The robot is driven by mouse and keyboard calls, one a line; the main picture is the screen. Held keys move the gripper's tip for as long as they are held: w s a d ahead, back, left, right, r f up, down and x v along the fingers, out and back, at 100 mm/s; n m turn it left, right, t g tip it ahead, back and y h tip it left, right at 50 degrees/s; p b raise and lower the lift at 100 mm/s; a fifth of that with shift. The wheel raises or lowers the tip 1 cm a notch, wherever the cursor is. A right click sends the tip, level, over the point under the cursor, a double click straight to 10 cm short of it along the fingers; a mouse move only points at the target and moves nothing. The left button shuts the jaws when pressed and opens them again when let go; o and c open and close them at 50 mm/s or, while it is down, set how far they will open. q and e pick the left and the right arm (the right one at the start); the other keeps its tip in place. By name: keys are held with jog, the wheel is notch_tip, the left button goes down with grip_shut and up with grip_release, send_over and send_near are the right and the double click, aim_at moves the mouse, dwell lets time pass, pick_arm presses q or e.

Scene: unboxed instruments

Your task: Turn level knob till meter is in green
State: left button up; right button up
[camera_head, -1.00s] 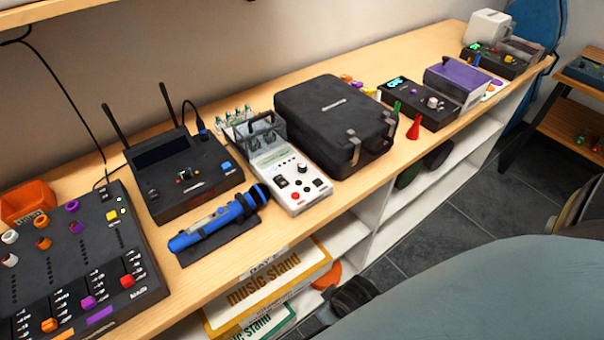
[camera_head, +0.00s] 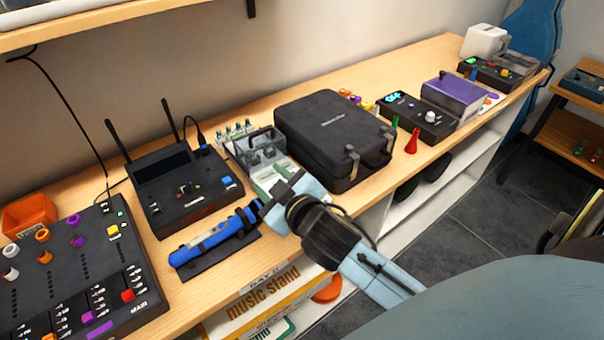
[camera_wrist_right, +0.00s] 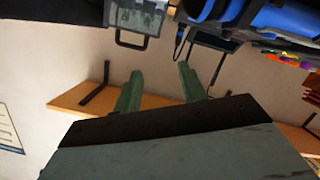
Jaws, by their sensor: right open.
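The white control unit (camera_head: 268,176) stands on the wooden counter, with a clear-lidded box at its back. Its front panel, where a second ago a black knob, a small display and a red button showed, is now mostly hidden by my right gripper (camera_head: 280,197). The gripper is over or just in front of that panel; contact cannot be told. In the right wrist view my right gripper (camera_wrist_right: 158,82) has its two greenish fingers apart with nothing between them. I cannot read a meter or a green zone. My left gripper is not in view.
A blue microphone (camera_head: 215,236) lies on a dark stand just left of my gripper. A black case (camera_head: 330,125) stands close on the right. A black receiver with two antennas (camera_head: 180,187) and a mixer (camera_head: 85,262) are farther left. Shelves lie below the counter edge.

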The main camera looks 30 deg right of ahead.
jog(key=w+a+r+n+t+y, duration=0.35)
jog(key=a+r+n+y, duration=0.55)
jog(key=r+n+y, duration=0.4)
jog(key=s+a+r+n+g+y, duration=0.1)
jog(key=s+a+n+g+y, duration=0.2)
jog(key=a+n+g+y, duration=0.7)
jog(key=w+d+f+n+g+h, duration=0.2)
jog(key=d+f+n+g+h, duration=0.75)
jog(key=h, duration=0.45)
jog(key=w+d+r+m+h, duration=0.15)
jog(key=d+h, duration=0.75)
jog(key=d, duration=1)
jog(key=shift+m+t, duration=0.3)
jog(key=f, duration=1.3)
jog(key=shift+w+d+f+p, duration=0.1)
jog(key=shift+w+p, duration=0.15)
jog(key=shift+p, duration=0.1)
